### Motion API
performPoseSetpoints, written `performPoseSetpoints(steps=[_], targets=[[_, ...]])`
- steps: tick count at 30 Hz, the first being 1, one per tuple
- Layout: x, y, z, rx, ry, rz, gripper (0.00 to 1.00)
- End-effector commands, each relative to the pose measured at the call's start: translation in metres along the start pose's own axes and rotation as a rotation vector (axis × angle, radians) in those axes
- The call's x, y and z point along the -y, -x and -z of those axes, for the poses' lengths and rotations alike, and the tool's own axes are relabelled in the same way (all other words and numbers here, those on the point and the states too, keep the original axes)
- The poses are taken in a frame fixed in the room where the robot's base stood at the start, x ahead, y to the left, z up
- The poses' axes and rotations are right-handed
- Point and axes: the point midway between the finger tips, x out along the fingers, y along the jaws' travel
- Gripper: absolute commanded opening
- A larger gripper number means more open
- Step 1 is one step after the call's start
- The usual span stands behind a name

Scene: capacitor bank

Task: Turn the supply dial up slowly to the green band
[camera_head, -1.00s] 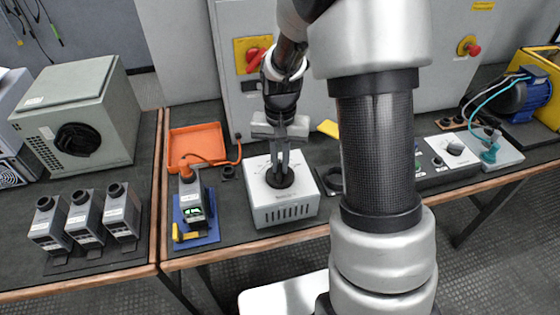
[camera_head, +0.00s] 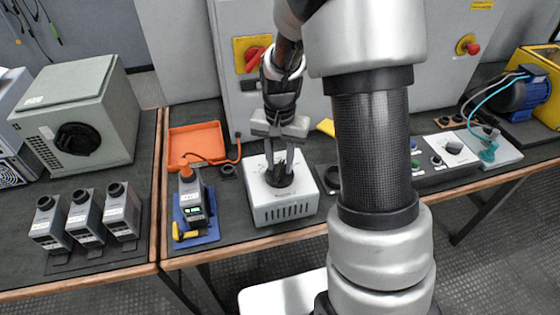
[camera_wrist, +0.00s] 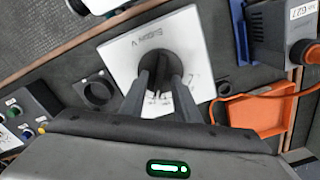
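The supply box (camera_head: 284,208) is pale grey-white with a vented front and a round black dial (camera_head: 279,178) on top. Its white scale face (camera_wrist: 190,38) shows in the wrist view, with small print and marks. No green band can be made out. My gripper (camera_head: 279,172) points down over the dial. In the wrist view its two fingers (camera_wrist: 161,75) stand apart at the near side of the dial (camera_wrist: 155,60), with pale box top visible between them. The fingertips are at or just above the dial; contact cannot be told. The fingers hide part of the dial and scale.
A handheld meter with a lit green display (camera_head: 193,207) stands on a blue base to the left. Behind it are an orange tray (camera_head: 197,143) and orange cable. A black ring (camera_head: 331,180) lies right of the box. A grey cabinet with a red switch (camera_head: 254,60) stands behind.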

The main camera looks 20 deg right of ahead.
Motion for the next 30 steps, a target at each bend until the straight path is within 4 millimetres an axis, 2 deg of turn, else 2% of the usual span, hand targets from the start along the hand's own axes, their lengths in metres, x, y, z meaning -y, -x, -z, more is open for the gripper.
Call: performPoseSetpoints(steps=[7,11,24,30], targets=[[0.0,0.002,0.0,0.001,0.001,0.0,0.29],[0.0,0.017,0.001,-0.002,0.0,0.002,0.29],[0.001,0.12,0.001,-0.004,0.001,0.002,0.29],[0.0,0.157,0.0,-0.002,0.001,0.001,0.29]])
